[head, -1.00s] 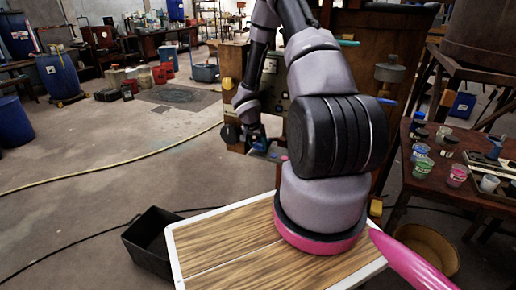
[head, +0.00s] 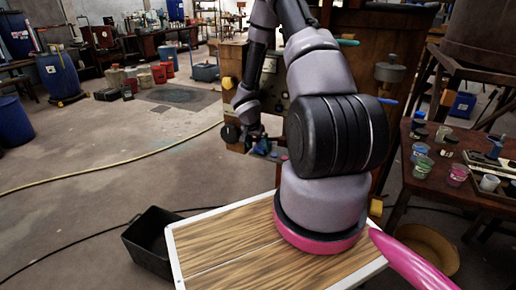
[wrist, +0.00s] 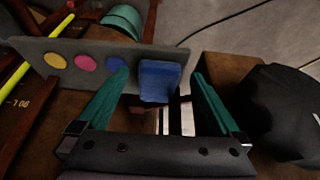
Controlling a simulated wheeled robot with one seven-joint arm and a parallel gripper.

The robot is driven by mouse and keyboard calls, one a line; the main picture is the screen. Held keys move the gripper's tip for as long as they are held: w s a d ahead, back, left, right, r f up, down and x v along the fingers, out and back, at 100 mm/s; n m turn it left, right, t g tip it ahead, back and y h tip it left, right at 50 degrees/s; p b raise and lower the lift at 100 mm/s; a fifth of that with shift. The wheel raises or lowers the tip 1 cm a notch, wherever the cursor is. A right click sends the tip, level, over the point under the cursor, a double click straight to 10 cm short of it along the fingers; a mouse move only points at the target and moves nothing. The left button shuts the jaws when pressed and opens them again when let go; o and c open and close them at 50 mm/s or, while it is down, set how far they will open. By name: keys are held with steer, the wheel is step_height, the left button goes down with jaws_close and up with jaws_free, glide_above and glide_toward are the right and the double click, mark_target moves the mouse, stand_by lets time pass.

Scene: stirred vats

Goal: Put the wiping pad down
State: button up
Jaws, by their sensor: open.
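The wiping pad looks to be the small blue block (wrist: 158,82) in the wrist view. It lies at the right end of a grey strip (wrist: 38,55) with yellow, pink and blue dots. My gripper (wrist: 157,78) has its two teal fingers spread, one on each side of the block, with gaps showing between. Whether the block rests fully on the strip is hard to tell. In the head view my gripper (head: 254,140) is small and dark beside the wooden bench, and a small blue spot (head: 263,147) shows at it.
A rounded black object (wrist: 280,110) lies right of my gripper in the wrist view, and a teal round thing (wrist: 122,20) sits behind the strip. In the head view a table with paint cups (head: 422,167) stands at the right. A black bin (head: 150,240) stands on the floor.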

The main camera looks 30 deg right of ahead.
steer(key=s+a+r, duration=0.3)
steer(key=s+a, duration=0.5)
steer(key=a, duration=0.3)
steer(key=s+d+r+n+h, duration=0.15)
steer(key=d+r, duration=0.25)
steer(key=r, duration=0.7)
steer(key=s+d+r+m+h, duration=0.1)
steer(key=s+d+r, duration=0.15)
steer(key=r, duration=0.95)
steer(key=s+a+r+n+t+y, duration=0.1)
steer(key=s+a+r+n+y, duration=0.1)
steer(key=s+r, duration=0.3)
steer(key=s+a+r+n+t+y, duration=0.1)
steer(key=s+a+r+t+y, duration=0.1)
steer(key=r, duration=0.7)
steer(key=s+a+r+n+t+y, duration=0.1)
steer(key=s+a+r+n+y, duration=0.1)
steer(key=s+a+r+y, duration=0.2)
steer(key=s+a+r, duration=0.2)
steer(key=s+r, duration=0.1)
steer(key=shift+s+a+r+n, duration=0.2)
steer(key=shift+s+a+n, duration=0.1)
steer(key=shift+s+n, duration=0.05)
steer(key=shift+w, duration=0.1)
